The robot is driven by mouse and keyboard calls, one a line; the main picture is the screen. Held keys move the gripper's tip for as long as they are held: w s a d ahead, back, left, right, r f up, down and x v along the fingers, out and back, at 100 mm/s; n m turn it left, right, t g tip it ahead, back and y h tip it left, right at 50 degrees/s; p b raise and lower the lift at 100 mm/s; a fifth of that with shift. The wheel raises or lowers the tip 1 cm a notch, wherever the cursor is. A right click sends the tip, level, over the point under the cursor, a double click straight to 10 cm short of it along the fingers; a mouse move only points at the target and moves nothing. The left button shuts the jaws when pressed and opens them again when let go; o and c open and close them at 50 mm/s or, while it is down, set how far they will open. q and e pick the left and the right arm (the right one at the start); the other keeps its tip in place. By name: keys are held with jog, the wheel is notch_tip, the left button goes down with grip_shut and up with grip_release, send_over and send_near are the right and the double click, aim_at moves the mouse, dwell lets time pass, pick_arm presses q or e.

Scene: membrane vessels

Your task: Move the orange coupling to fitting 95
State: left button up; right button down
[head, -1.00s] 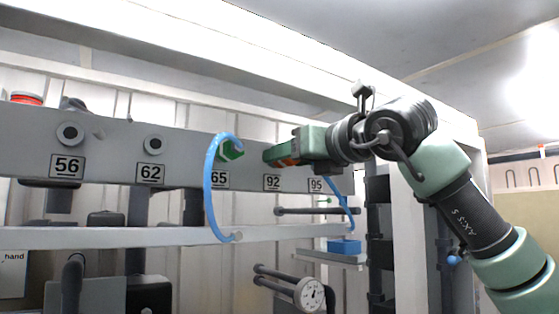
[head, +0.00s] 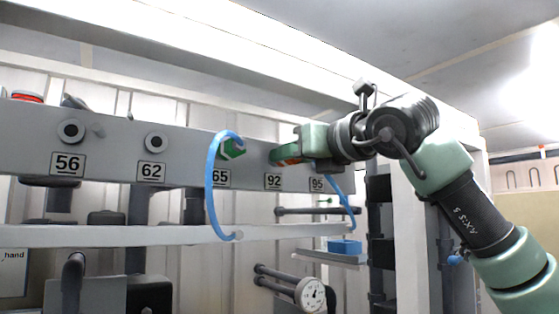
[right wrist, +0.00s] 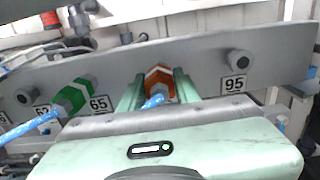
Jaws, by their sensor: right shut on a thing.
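The orange coupling (right wrist: 165,86) is at the grey panel, between my right gripper's fingers (right wrist: 158,78) in the right wrist view. In the head view my right gripper (head: 284,156) is at the panel above label 92, with a little of the orange coupling (head: 291,161) showing. It is shut on the coupling. The fitting behind the coupling is hidden, so I cannot tell how it is seated. A blue hose (right wrist: 153,101) runs from the coupling. Fitting 95 (right wrist: 238,63) is bare, to the right of the coupling; the arm hides it in the head view. My left gripper is not in view.
A green coupling (head: 232,149) with a blue hose (head: 210,190) sits at fitting 65. Fittings 62 (head: 156,142) and 56 (head: 71,131) are bare. A white rail (head: 130,236) runs below the panel. A pressure gauge (head: 313,295) is lower right.

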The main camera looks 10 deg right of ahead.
jog(key=shift+s+f, duration=0.1)
jog(key=shift+f, duration=0.1)
jog(key=b+v, duration=0.1)
jog(key=v, duration=0.2)
jog(key=shift+r, duration=0.15)
jog(key=shift+b+v, duration=0.75)
jog(key=shift+v, duration=0.5)
jog(key=shift+s+d, duration=0.1)
jog(key=shift+s, duration=0.05)
jog(key=shift+r, duration=0.1)
